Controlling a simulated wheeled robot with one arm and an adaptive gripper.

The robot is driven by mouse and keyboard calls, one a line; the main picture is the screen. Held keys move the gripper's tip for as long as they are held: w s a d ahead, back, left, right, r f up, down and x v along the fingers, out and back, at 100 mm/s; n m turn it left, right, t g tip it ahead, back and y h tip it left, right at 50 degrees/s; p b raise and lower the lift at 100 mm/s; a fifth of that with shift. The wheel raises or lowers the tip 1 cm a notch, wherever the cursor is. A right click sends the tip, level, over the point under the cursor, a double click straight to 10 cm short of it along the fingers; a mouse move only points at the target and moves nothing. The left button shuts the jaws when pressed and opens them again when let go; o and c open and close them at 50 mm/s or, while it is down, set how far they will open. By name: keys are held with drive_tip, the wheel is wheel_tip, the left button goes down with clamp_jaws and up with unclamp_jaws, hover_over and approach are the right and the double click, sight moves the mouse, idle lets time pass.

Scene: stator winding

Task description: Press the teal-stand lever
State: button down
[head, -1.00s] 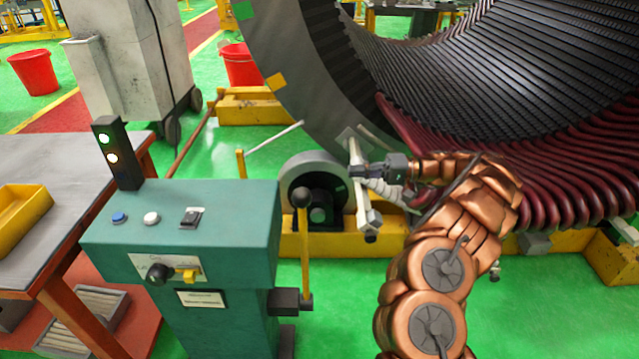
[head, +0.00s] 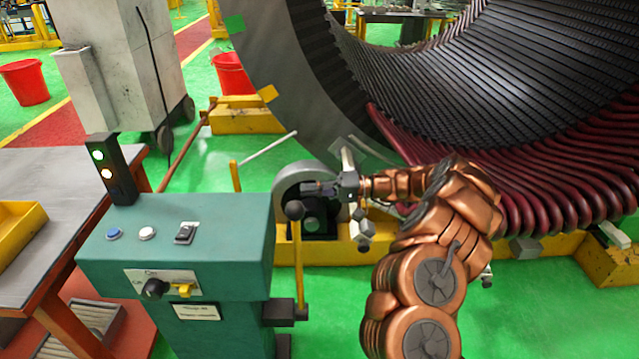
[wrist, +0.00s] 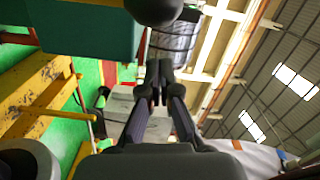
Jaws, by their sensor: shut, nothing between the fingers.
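The teal stand (head: 180,245) stands at the lower left in the head view, with buttons and a knob on it. Its lever (head: 298,255) is a yellow upright rod with a dark ball knob (head: 294,210) on top, at the stand's right side. The knob also shows at the top of the wrist view (wrist: 153,8). My gripper (head: 306,187) is shut and empty. In the head view its tips appear just above and slightly right of the knob. In the wrist view the tips point forward below the knob in the picture, and I see no contact.
The large stator (head: 300,90) with dark red coils (head: 500,190) fills the upper right, on a yellow base (head: 390,247). A grey roller (head: 290,180) sits behind the lever. A table (head: 50,215) stands at the left. Green floor is open at the lower right.

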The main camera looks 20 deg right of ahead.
drive_tip(key=shift+s+a+f, duration=0.1)
drive_tip(key=shift+s+a, duration=0.25)
drive_tip(key=shift+s, duration=0.2)
drive_tip(key=shift+s+a+f, duration=0.1)
drive_tip(key=shift+s+a, duration=0.2)
drive_tip(key=shift+s, duration=0.2)
